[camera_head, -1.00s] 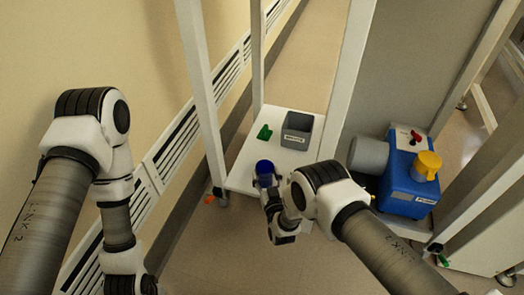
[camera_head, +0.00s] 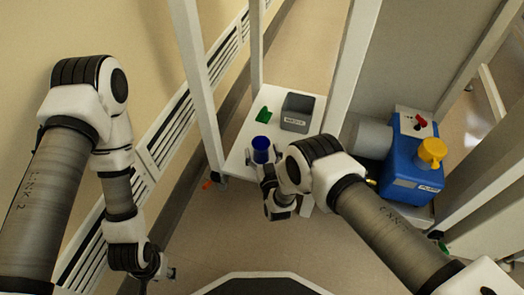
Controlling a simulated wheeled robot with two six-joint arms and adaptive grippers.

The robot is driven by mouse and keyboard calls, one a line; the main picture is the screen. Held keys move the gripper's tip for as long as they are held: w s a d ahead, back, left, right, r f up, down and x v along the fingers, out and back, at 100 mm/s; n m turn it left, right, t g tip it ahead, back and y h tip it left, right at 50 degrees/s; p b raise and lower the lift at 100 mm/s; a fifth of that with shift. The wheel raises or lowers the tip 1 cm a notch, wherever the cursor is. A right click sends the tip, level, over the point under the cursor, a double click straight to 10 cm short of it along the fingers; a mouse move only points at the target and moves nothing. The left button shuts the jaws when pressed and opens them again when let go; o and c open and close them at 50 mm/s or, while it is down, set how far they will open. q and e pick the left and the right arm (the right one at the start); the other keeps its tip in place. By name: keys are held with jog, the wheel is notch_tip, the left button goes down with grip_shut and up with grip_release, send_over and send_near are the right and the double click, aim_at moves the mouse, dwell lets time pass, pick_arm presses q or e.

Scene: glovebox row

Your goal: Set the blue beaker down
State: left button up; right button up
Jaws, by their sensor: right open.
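The blue beaker (camera_head: 261,149) is upright at the near part of a low white shelf (camera_head: 237,158). My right gripper (camera_head: 262,164) is open at the near side of the beaker, low against it. The fingers are small and partly hidden by the beaker and my wrist, so I cannot tell if they touch it. My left gripper (camera_head: 165,274) hangs low at the bottom left, far from the shelf, and its fingers are too unclear to read.
A grey labelled bin (camera_head: 297,112) and a green object (camera_head: 264,115) are farther back on the shelf. White posts rise around the shelf. A blue pump (camera_head: 408,165) with a yellow cap is on the right. A small orange object (camera_head: 207,184) lies by the shelf's left corner.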

jog(key=shift+r, duration=0.15)
jog(key=shift+s+r+p, duration=0.1)
jog(key=shift+s+p, duration=0.15)
jog(key=shift+p, duration=0.1)
jog(key=p+v, duration=0.4)
jog(key=v, duration=0.7)
jog(key=shift+s, duration=0.2)
jog(key=shift+d, duration=0.1)
